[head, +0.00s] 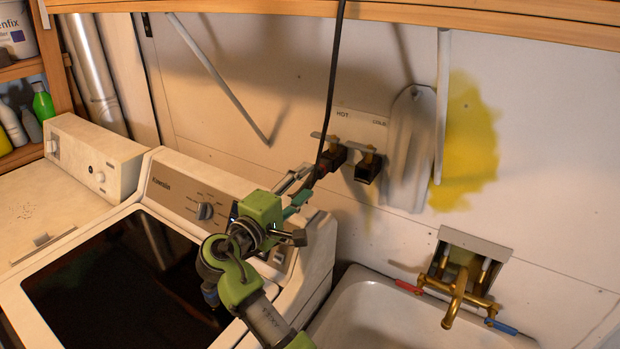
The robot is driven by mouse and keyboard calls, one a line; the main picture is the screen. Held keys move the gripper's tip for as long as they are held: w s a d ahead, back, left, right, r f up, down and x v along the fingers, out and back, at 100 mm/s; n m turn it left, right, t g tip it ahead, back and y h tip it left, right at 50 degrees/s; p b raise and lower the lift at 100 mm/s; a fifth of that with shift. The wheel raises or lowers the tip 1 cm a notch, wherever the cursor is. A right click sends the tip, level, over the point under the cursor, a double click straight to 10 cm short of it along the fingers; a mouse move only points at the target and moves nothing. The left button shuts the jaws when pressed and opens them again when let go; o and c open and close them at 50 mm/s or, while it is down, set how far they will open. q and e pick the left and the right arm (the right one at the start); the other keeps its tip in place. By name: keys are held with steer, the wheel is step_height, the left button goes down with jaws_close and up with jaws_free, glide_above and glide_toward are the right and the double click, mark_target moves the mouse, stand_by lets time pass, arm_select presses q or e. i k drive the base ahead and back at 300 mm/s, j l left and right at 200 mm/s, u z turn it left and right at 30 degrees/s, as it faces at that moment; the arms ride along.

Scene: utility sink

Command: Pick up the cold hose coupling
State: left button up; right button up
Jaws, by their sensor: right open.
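Two brass taps with dark square outlets stick out of the wall plate, the hot one (329,156) under the word HOT and the cold one (369,167) under the word COLD. A black hose (334,75) hangs from above, and its lower end passes by my right gripper (304,186). My right gripper is open, left of and below the hot tap, with its fingers pointing up and right. I cannot make out the cold hose coupling for certain; the fingers and hose overlap there. My left gripper is not in view.
The washer (181,185) with its dark lid fills the lower left beneath my right arm. A white sink (375,312) with a brass faucet (457,291) stands at lower right. A pale ironing board (411,140) hangs right of the taps. A wooden shelf edge (480,15) crosses the top.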

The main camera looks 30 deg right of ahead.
mark_target(212, 296)
steer(key=k+j, duration=0.3)
steer(key=k, duration=0.15)
steer(key=k+j, duration=0.3)
steer(key=k, duration=0.15)
steer(key=k+j, duration=0.3)
steer(key=k, duration=0.15)
